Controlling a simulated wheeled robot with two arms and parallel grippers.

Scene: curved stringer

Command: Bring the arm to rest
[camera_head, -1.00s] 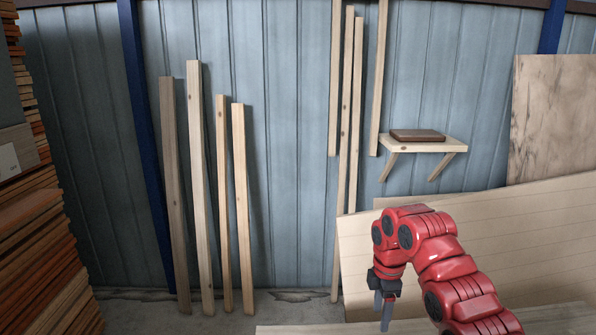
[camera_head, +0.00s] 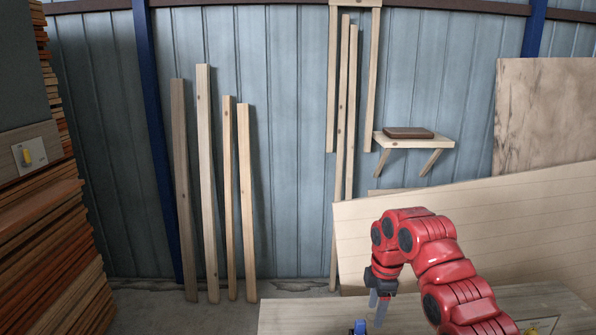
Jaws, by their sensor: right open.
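My right arm is red and comes in from the lower right of the head view, bent over at the top with its wrist hanging down. My right gripper (camera_head: 378,305) points down at the end of it, its grey fingers apart and nothing seen between them. It hangs over or in front of a pale wooden bench top (camera_head: 290,317). My left arm and left gripper are out of view.
A small blue object (camera_head: 358,327) shows at the bottom edge, close to the right gripper. A large pale board (camera_head: 480,225) stands behind the arm. Planks (camera_head: 206,180) lean on the wall. A small shelf (camera_head: 415,141) holds a brown item. Stacked timber (camera_head: 50,240) is at left.

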